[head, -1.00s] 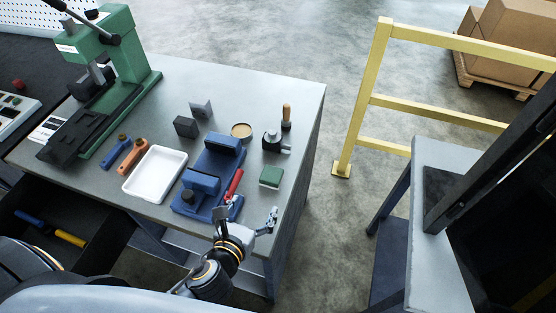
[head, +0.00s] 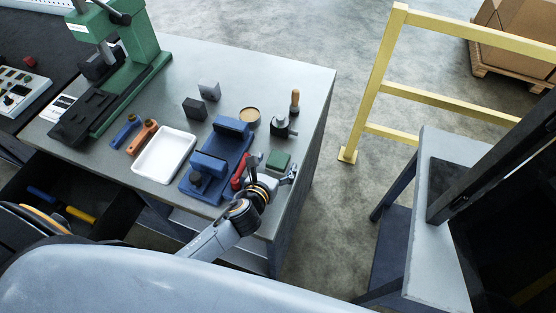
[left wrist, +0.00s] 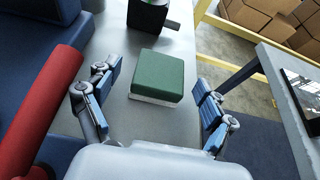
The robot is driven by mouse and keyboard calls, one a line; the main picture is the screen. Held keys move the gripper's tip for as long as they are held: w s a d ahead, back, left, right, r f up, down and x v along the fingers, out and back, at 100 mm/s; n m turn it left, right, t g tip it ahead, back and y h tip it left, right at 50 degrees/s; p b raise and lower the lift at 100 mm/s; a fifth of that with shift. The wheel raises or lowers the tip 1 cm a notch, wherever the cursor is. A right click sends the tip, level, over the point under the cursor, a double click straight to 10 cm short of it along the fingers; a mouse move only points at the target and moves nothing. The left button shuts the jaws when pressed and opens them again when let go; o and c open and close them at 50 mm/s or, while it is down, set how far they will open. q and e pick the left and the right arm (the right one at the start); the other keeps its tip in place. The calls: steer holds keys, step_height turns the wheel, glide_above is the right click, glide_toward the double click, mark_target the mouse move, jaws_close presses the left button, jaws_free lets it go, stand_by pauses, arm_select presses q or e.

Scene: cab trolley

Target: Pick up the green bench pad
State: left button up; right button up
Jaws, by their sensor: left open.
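The green bench pad (head: 279,160) lies on the grey table near its right edge, with a pale layer under its green top. In the left wrist view the pad (left wrist: 158,75) sits ahead of my fingers, roughly midway between them. My left gripper (head: 273,166) is open, and its two blue-padded fingers also show in the left wrist view (left wrist: 155,98), spread apart with nothing between their tips. The gripper is close to the pad on its near side, and no contact shows. My right gripper is not in view.
A blue vise (head: 210,162) with a red handle (head: 238,178) stands just left of the gripper. A dark block-like tool (head: 280,127) stands behind the pad. A white tray (head: 163,155) lies further left. A yellow railing (head: 372,80) stands beyond the table's right side.

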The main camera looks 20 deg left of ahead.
arm_select(q)
steer(key=x, duration=0.2)
steer(key=shift+w+f, duration=0.2)
steer(key=shift+w, duration=0.1)
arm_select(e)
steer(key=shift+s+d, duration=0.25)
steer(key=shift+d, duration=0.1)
arm_select(q)
steer(key=shift+s, duration=0.1)
steer(key=c, duration=1.3)
steer(key=shift+o, duration=0.2)
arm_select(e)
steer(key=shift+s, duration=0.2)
